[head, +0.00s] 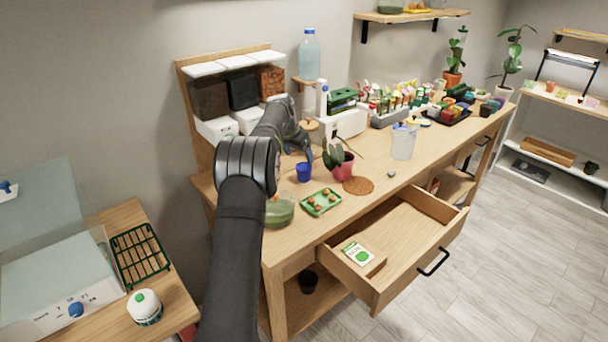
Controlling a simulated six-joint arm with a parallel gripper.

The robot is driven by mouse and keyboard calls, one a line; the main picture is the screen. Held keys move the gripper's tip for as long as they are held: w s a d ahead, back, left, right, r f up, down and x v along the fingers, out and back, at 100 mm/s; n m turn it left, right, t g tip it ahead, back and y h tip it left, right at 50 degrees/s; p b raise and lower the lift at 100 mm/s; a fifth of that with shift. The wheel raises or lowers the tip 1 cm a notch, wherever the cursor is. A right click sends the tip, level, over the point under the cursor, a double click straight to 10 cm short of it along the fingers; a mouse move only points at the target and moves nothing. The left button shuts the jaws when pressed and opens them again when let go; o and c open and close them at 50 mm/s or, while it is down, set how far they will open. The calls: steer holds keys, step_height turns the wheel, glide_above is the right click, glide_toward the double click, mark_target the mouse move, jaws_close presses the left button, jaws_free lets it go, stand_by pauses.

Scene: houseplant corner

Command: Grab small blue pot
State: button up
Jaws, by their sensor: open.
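The small blue pot (304,173) stands upright on the wooden bench (385,208), towards its left end. My gripper (301,153) is just behind and above the pot in this view, with its fingers pointing down. It is open and appears empty. My arm comes up from the bottom of the view and partly hides the bench's left end. I cannot tell whether the fingertips touch the pot's rim.
A red pot with a plant (342,168) stands close right of the blue pot. A green tray (321,202) and a bowl of green liquid (279,210) are in front. A clear jug (403,142) stands further right. The drawer (405,235) is open.

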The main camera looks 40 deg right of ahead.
mark_target(304, 167)
steer(key=x, duration=0.8)
steer(key=shift+d+f, duration=0.15)
steer(key=shift+d, duration=0.05)
steer(key=c, duration=1)
